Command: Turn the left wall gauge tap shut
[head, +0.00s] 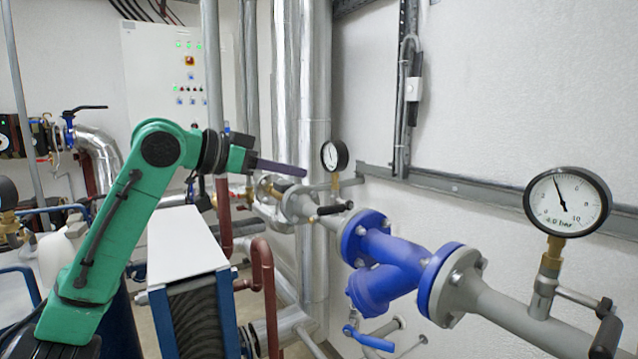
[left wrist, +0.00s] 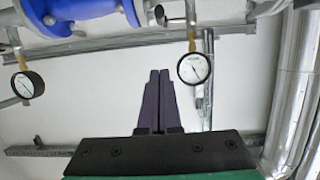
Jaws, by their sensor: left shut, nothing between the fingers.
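The left wall gauge (head: 335,155) is a small round dial with a black rim, standing on a stem above the grey pipe. The gauge also shows in the left wrist view (left wrist: 195,68). My left gripper (head: 305,171) is shut and empty, its dark purple fingers pointing right, left of the dial in the picture and above the handle. In the left wrist view the closed fingers (left wrist: 160,72) appear beside the dial, apart from it. My right gripper is out of view.
Blue flanged valve bodies (head: 385,262) sit on the pipe right of the tap. A second, larger gauge (head: 567,201) with its own black tap handle (head: 606,332) is at the far right. A tall silver pipe (head: 313,130) stands behind my fingers. The plate exchanger (head: 188,245) is below my arm.

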